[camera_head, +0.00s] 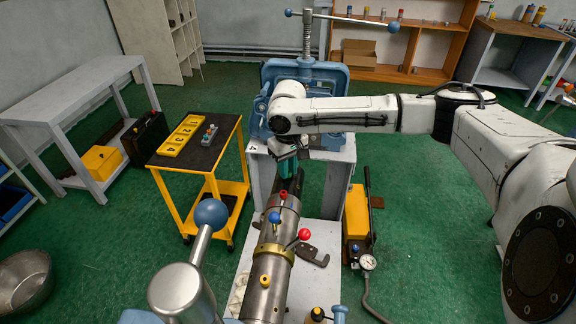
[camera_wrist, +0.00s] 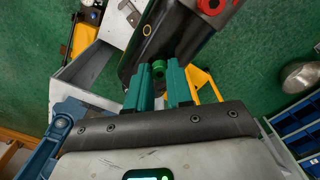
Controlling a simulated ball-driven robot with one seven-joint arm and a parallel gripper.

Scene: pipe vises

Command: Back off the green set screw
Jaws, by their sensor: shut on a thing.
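A steel pipe (camera_head: 270,285) lies lengthwise on the bench, with its far end under my gripper (camera_head: 288,167). In the wrist view the green set screw (camera_wrist: 158,68) sticks up beside the dark pipe body (camera_wrist: 168,40), between the teal fingertips of my gripper (camera_wrist: 160,75). The fingers are shut on the screw's head. In the head view my gripper and wrist hide the green screw. Nearer along the pipe are a red screw (camera_head: 283,195), a blue knob (camera_head: 274,217), a red ball knob (camera_head: 304,234) and a yellow screw (camera_head: 265,281).
A blue vise (camera_head: 340,75) stands behind my gripper. A blue-balled handle (camera_head: 211,213) rises in the foreground. A yellow cart (camera_head: 215,150) stands left, and a yellow pump (camera_head: 357,215) with a gauge stands right of the bench. Green floor is open between them.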

